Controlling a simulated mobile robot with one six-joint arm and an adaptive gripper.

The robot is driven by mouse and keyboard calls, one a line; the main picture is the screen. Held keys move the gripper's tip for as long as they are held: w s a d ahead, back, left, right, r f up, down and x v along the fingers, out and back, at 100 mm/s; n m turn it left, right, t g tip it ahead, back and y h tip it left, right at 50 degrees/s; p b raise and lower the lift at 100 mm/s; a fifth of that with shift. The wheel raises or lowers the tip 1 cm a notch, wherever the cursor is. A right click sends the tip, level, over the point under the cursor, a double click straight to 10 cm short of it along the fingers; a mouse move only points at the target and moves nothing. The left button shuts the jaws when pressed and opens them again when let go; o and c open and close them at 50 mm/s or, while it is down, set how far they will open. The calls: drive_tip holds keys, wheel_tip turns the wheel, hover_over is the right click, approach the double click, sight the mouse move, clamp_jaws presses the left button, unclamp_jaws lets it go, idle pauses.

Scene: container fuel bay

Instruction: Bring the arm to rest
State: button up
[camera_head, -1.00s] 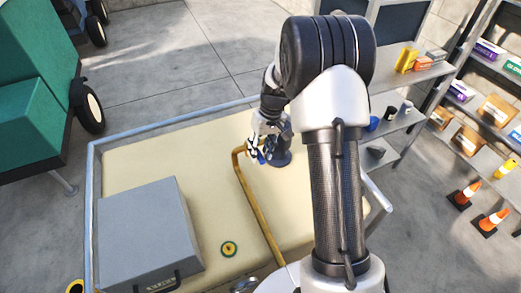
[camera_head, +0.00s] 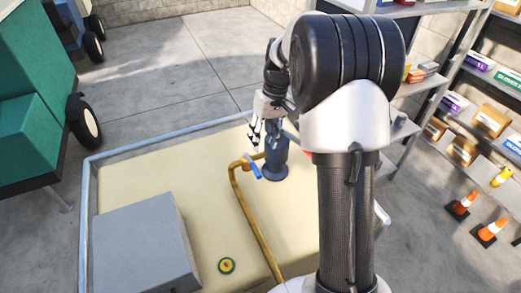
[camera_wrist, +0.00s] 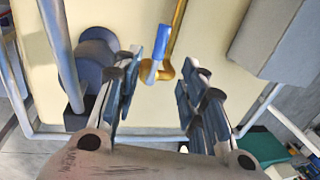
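My gripper (camera_head: 258,133) hangs in the air above the cream-coloured platform, a little above and behind a blue lever (camera_head: 252,168) on a yellow pipe (camera_head: 250,205). In the wrist view my gripper (camera_wrist: 160,65) has its two fingers spread wide, with nothing held between them. The blue lever (camera_wrist: 161,42) shows beyond the fingertips, between them in the picture and apart from them, at the end of the yellow pipe (camera_wrist: 179,30). My arm is bent, with its big black joint high in the head view.
A dark blue-grey post (camera_head: 275,165) stands close beside the lever. A grey box (camera_head: 145,245) sits at the platform's front left, inside a pale blue rail (camera_head: 86,220). Shelves (camera_head: 430,80) and orange cones (camera_head: 487,230) are at right. Open floor (camera_head: 180,60) lies behind.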

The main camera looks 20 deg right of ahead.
drive_tip(key=shift+d+r, duration=0.1)
drive_tip(key=shift+r, duration=0.4)
drive_tip(key=s+a+r+t+h, duration=0.1)
drive_tip(key=s+a+r, duration=0.3)
drive_tip(key=s+r, duration=0.2)
drive_tip(key=s+a+r+t, duration=0.1)
drive_tip(key=s+a+r, duration=0.35)
drive_tip(key=s, duration=0.25)
drive_tip(key=s+a+t+h, duration=0.1)
drive_tip(key=s+a+t, duration=0.1)
drive_tip(key=s, duration=1.3)
drive_tip(key=shift+a+f+t, duration=0.15)
drive_tip(key=shift+a+t, duration=0.15)
drive_tip(key=shift+a, duration=0.3)
drive_tip(key=shift+s, duration=0.1)
drive_tip(key=shift+c, duration=0.6)
drive_tip(key=shift+a, duration=0.15)
